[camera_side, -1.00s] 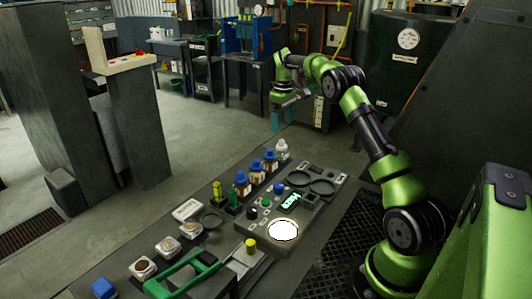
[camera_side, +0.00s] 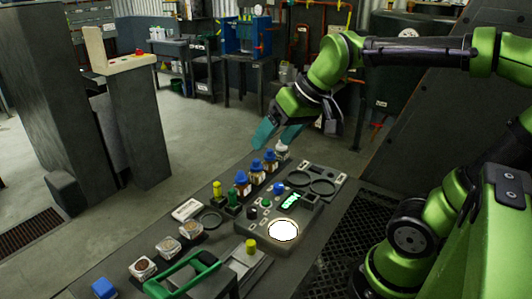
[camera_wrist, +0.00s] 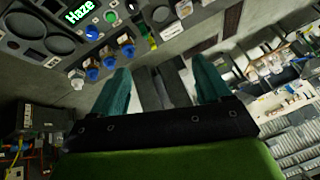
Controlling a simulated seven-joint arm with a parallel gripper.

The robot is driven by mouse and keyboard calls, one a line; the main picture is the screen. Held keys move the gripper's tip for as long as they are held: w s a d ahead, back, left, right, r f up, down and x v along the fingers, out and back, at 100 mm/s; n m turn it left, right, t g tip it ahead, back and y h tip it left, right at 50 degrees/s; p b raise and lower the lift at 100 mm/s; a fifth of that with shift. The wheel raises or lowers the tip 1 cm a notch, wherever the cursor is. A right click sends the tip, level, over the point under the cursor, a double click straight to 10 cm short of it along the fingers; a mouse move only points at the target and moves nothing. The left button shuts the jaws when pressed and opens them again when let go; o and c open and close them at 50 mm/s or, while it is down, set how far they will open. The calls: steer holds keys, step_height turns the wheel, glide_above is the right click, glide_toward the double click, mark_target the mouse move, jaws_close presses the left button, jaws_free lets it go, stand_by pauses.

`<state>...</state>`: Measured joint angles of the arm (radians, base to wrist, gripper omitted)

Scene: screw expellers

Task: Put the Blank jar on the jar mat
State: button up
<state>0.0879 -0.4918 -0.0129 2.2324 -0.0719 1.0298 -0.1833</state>
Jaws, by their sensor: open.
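A clear jar with a whitish cap (camera_side: 281,151) stands upright at the far end of the jar row in the side view, and seems to be the Blank jar. No label is readable. Its pale cap also shows in the wrist view (camera_wrist: 77,83), left of my fingers. My gripper (camera_side: 277,140) is open and empty, its teal fingers slanting down above and beside this jar in the side view. The fingers also show in the wrist view (camera_wrist: 158,70) with nothing between them.
Several blue-capped brown jars (camera_side: 256,172) stand close beside the pale-capped one. A console with a lit white disc (camera_side: 284,231), a green Haze display (camera_side: 291,200) and dark round rings (camera_side: 323,187) lies to the right. Sample dishes (camera_side: 168,246) and a green-handled tool (camera_side: 184,276) are nearer.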

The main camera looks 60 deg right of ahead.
steer(key=s+a+f+t, duration=0.1)
steer(key=s+a+f, duration=0.2)
steer(key=s, duration=0.2)
steer(key=shift+s+f+m+y, duration=0.15)
steer(key=shift+s+m+y, duration=0.15)
steer(key=shift+m, duration=0.1)
steer(key=shift+w, duration=0.1)
stand_by(0.7)
